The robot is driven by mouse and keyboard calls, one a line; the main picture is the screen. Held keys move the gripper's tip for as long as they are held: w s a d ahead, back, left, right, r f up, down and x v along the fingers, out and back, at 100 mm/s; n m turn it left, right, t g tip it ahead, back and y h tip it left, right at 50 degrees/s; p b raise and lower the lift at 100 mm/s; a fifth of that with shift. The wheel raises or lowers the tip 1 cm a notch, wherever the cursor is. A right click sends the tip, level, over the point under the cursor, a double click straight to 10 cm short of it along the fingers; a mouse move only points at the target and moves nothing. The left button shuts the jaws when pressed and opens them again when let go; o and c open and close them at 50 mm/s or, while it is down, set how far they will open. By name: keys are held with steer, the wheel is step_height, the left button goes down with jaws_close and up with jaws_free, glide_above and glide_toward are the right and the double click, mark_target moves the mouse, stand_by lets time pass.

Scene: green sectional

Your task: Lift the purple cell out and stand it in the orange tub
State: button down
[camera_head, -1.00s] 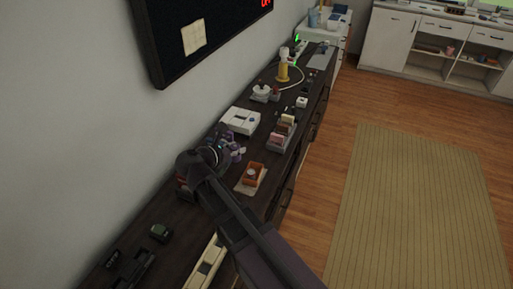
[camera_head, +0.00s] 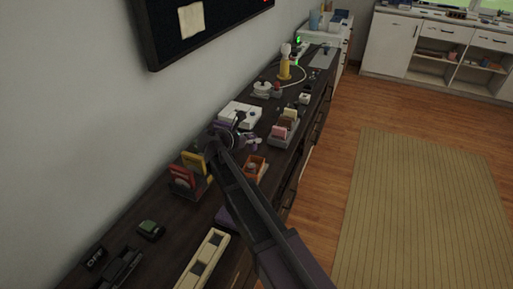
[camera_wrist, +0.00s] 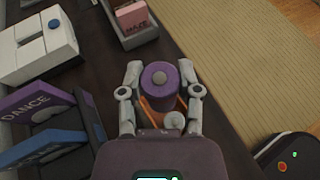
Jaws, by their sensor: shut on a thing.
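The purple cell (camera_wrist: 160,88), a short cylinder with a grey round knob on its end, is between the two fingers of my gripper (camera_wrist: 160,72) in the wrist view. My gripper is shut on it. The orange tub (camera_wrist: 149,104) shows partly behind the cell, whose body hides much of it. A pale grey round-topped piece (camera_wrist: 175,120) shows at the tub. In the head view the orange tub (camera_head: 262,162) sits on the dark sideboard, and my gripper (camera_head: 246,139) is just beyond it. I cannot tell how high the cell is above the tub.
A rack with red and yellow cases (camera_head: 188,172) stands left of my arm. A white box (camera_head: 240,112) and a grey holder with pink and tan blocks (camera_head: 284,132) lie beyond. A cream slotted case (camera_head: 203,262) and a green item (camera_head: 150,230) lie nearer. The wall is left.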

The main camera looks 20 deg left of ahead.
mark_target(256, 157)
steer(key=shift+w+d+f+b, duration=0.2)
steer(key=shift+w+f+b, duration=0.2)
steer(key=shift+w+f, duration=0.5)
steer(key=shift+w, duration=0.1)
steer(key=shift+f+b, duration=4.45)
steer(key=shift+b, duration=0.1)
steer(key=shift+c, duration=1.1)
jaws_free()
steer(key=shift+r, duration=0.2)
